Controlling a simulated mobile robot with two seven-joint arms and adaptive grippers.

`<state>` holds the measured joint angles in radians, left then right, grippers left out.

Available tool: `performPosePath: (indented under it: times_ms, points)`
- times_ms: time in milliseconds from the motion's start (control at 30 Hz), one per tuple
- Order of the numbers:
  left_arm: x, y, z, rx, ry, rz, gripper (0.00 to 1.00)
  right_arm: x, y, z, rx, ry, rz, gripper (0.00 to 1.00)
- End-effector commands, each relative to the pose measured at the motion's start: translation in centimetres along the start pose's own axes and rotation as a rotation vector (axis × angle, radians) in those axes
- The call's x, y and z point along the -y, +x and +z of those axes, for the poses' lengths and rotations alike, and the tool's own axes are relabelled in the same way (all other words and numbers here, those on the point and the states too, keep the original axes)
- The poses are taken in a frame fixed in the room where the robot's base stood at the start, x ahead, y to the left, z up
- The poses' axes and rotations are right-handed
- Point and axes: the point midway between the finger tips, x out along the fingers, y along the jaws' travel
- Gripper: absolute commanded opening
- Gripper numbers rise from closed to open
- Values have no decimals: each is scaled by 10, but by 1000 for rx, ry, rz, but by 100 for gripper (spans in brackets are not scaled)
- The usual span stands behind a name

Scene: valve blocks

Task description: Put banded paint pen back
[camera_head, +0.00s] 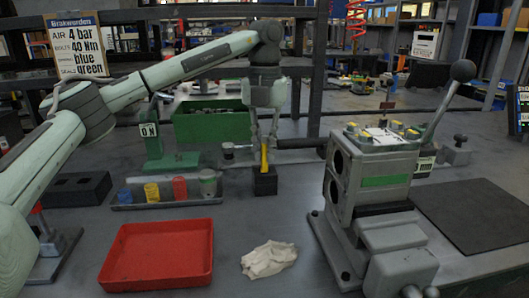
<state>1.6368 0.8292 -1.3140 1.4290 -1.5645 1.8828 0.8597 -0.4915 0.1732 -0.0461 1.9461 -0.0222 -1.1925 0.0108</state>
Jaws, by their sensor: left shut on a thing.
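My left gripper (263,142) comes down from above at the middle of the bench, fingers pointing downward. It is shut on a slim yellow pen (264,160), which is upright. The pen's upper part is between the fingers; a band on it is too small to make out. The pen's lower end meets the top of a small black block (265,183). I cannot tell how deep it sits in the block. My right gripper is not in view.
A valve block (375,180) with a lever stands at right. A red tray (160,255) and white rag (269,259) lie in front. A rack of coloured pots (165,198) is left of the black block; a green bin (210,121) stands behind. Bare bench lies between rag and block.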

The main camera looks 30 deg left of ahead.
Motion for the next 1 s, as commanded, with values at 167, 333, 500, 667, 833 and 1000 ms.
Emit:
performPosePath:
  times_ms: [167,333,500,667,833,1000]
  points:
    - [0,-1,0,0,0,0,0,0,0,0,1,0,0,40]
    - [0,4,0,-1,0,0,0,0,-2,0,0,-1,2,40]
    - [0,3,0,0,0,0,33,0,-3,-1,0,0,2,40]
    - [0,3,0,0,0,0,33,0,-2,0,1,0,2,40]
    - [0,0,0,1,0,0,33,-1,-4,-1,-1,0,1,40]
    - [0,-21,1,3,0,-2,33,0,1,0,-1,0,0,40]
